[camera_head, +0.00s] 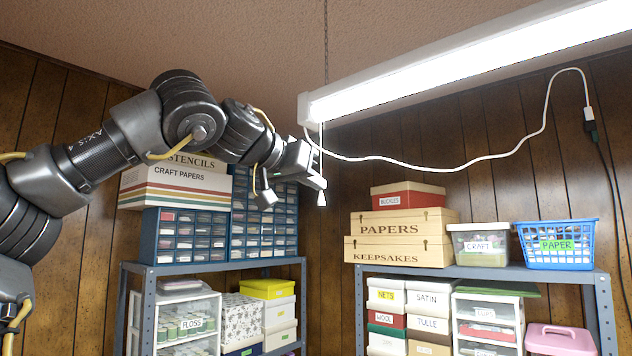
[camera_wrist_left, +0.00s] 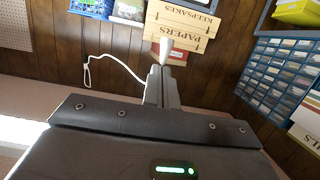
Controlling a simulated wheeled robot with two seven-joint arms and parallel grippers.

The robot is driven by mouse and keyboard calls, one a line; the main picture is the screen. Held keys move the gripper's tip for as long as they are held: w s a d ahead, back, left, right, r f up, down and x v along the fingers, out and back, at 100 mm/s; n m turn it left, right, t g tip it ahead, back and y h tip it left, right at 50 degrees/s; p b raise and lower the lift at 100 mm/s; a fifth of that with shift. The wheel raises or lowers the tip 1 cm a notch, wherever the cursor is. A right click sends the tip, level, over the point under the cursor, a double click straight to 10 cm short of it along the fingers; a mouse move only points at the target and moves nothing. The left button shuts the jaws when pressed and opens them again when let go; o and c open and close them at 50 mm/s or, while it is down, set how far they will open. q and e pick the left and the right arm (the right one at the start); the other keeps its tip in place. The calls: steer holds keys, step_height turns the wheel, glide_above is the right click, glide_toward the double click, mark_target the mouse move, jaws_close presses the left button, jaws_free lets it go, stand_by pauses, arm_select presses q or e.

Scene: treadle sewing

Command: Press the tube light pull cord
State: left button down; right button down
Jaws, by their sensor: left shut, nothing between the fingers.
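The tube light (camera_head: 470,62) hangs from the ceiling at upper right and glows bright white. Its thin pull cord (camera_head: 321,138) drops from the left end, with a small white bell-shaped pull (camera_head: 321,199) at the bottom. My left gripper (camera_head: 318,182) is shut and empty, its tips at the cord just above the pull. In the left wrist view the shut fingers (camera_wrist_left: 163,82) point at the white pull (camera_wrist_left: 165,50), which shows right at their tips. I cannot tell whether they touch it. My right gripper is out of view.
A white power cable (camera_head: 450,163) loops from the lamp to a plug on the right. Below stand two metal shelves with drawer cabinets (camera_head: 190,236), papers boxes (camera_head: 400,225), a craft bin (camera_head: 478,244) and a blue basket (camera_head: 556,246). The air between the shelves is clear.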

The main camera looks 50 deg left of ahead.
arm_select(q)
steer(key=s+r, duration=0.6)
steer(key=s, duration=0.3)
steer(key=shift+s+d+r, duration=0.2)
steer(key=shift+s+d, duration=0.1)
steer(key=shift+d, duration=0.15)
steer(key=shift+s, duration=0.1)
